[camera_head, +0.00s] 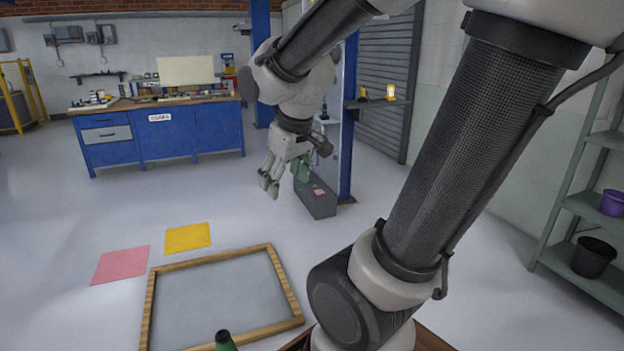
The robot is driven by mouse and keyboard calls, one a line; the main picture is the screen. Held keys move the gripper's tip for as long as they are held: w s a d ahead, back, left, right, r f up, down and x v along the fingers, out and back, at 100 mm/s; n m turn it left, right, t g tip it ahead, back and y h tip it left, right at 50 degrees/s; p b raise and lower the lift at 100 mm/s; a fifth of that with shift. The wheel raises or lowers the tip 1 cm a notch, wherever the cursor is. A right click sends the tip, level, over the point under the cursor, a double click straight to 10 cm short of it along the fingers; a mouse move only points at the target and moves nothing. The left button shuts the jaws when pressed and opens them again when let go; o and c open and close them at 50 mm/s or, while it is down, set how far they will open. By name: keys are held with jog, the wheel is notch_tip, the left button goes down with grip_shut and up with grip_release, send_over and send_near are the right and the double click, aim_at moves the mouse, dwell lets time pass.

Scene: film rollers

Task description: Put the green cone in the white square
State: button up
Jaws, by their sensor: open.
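My gripper (269,186) is open and hangs in the middle of the view, pointing down, with floor visible behind its fingertips. A green object (301,169) shows just right of the gripper, above or against a dark grey box; its shape is partly hidden and I cannot tell if it is a cone. Another green thing with a dark round top (225,342) is cut off by the bottom edge, at the near side of a wood-framed grey-white panel (215,300). I cannot tell whether either is the green cone. No plain white square shows clearly.
A pink square (121,265) and a yellow square (187,237) lie on the floor. The grey box (316,198) stands near a blue post (348,130). A blue workbench (160,137) is at the back left. Shelves (590,205) stand at right. The left floor is clear.

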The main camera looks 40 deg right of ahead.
jog(key=s+r+m, duration=0.1)
jog(key=s+r, duration=0.2)
jog(key=s, duration=0.7)
jog(key=shift+s+a+r+m+y, duration=0.2)
jog(key=shift+a+m+y, duration=0.1)
jog(key=shift+a, duration=0.1)
